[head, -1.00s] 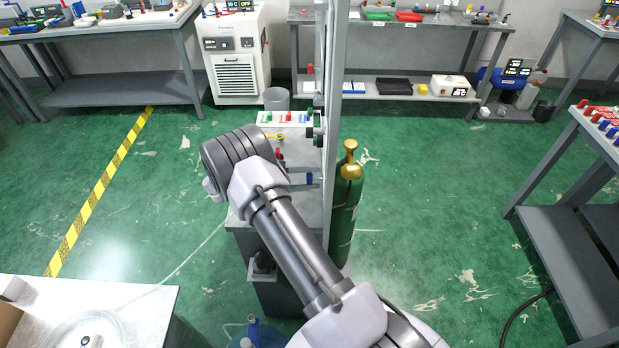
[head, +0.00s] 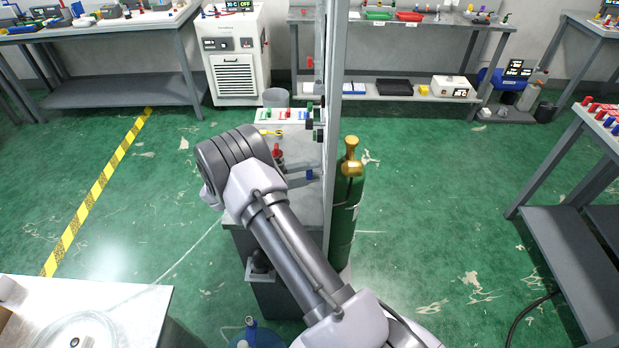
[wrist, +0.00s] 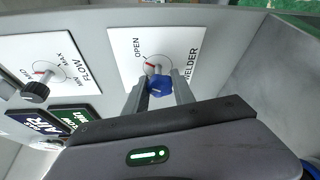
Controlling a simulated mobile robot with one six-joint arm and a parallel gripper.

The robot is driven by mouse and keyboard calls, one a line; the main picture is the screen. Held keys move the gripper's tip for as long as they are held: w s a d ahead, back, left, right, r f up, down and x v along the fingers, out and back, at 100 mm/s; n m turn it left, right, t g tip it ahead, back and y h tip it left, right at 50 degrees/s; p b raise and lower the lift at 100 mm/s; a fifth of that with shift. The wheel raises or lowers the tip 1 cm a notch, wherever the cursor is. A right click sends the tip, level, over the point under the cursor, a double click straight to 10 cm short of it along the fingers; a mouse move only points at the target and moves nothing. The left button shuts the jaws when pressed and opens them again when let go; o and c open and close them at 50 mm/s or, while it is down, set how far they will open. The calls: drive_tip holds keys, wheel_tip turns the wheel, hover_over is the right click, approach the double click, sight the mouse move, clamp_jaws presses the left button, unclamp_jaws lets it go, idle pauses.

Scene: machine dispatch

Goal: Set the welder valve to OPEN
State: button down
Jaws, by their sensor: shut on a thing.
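The welder valve's blue handle (wrist: 160,86) shows in the wrist view on a white plate (wrist: 190,40) marked OPEN and WELDER. A small red mark shows at the valve's hub, beside the handle. The OPEN label is at the plate's upper left. My gripper (wrist: 157,80) has its two fingers on either side of the blue handle and is shut on it. The fingers and gripper body hide the plate's lower part. In the head view my arm covers part of the bench, and the gripper is not clearly seen.
Left of the welder plate is a FLOW plate (wrist: 45,65) with a black knob (wrist: 35,91). Dark AIR and green labels sit below it. In the head view a green gas cylinder (head: 345,205) stands right of the upright panel (head: 333,120). Open green floor lies on both sides.

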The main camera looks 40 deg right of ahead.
drive_tip(key=shift+f+m+h+b, duration=0.1)
drive_tip(key=shift+m+h+b, duration=0.3)
drive_tip(key=shift+m+b, duration=0.55)
drive_tip(key=shift+m, duration=0.25)
drive_tip(key=c, duration=1.1)
unclamp_jaws()
drive_tip(key=shift+o, duration=0.2)
drive_tip(key=p+v, duration=0.1)
drive_tip(key=v, duration=1.6)
drive_tip(key=shift+a, duration=0.2)
drive_tip(key=shift+w, duration=0.1)
